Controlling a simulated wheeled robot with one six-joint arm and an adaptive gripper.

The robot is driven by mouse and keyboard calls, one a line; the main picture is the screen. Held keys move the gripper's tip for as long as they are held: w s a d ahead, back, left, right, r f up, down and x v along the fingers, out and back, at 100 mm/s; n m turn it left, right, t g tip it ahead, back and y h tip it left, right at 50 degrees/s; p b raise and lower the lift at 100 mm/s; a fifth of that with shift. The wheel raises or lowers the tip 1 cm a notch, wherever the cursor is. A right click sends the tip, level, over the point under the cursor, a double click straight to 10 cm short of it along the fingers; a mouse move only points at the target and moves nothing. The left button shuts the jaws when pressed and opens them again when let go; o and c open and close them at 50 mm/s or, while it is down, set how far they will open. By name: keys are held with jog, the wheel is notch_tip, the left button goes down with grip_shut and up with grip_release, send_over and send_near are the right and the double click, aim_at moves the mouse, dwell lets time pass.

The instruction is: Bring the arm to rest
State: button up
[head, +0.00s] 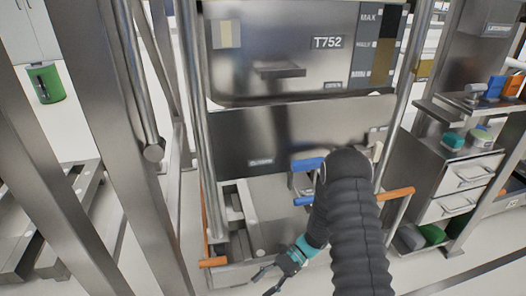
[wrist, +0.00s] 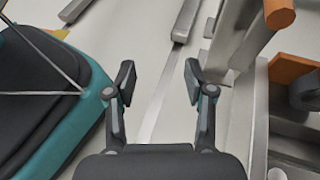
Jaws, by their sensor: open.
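My arm, in a black ribbed sleeve, reaches down in the lower right middle of the head view. My gripper (head: 266,282) is at its end, low in the picture, with its fingers apart and nothing between them. In the wrist view my gripper (wrist: 158,82) also shows open and empty above the pale floor. The steel lifting machine marked T752 (head: 280,50) stands behind the arm. Its lower base (head: 262,252) lies behind and beside the gripper. Part of this base is hidden by my arm.
Orange handles (head: 396,194) stick out on both sides of the machine; an orange end (wrist: 279,14) is close right in the wrist view. A steel cabinet (head: 468,178) with shelves stands right. Steel posts (head: 112,130) stand left. A green bin (head: 46,84) is far left. Floor shows at lower right.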

jog(key=s+d+r+n+t+h, duration=0.3)
jog(key=d+r+n+h, duration=0.25)
jog(key=r, duration=0.55)
jog(key=s+d+r+n+t+h, duration=0.2)
jog(key=s+d+r+n+h, duration=0.15)
jog(key=d+r, duration=0.55)
jog(key=s+r+n+t+h, duration=0.1)
jog(key=s+r+t, duration=0.3)
jog(key=r, duration=0.5)
jog(key=s+r+n+t+h, duration=0.1)
jog(key=s+r+t, duration=0.3)
jog(key=r, duration=0.5)
jog(key=shift+s+d+r+n, duration=0.2)
jog(key=shift+s+d+n, duration=0.1)
jog(key=shift+d, duration=0.15)
jog(key=shift+c, duration=1.2)
jog(key=shift+a, duration=0.1)
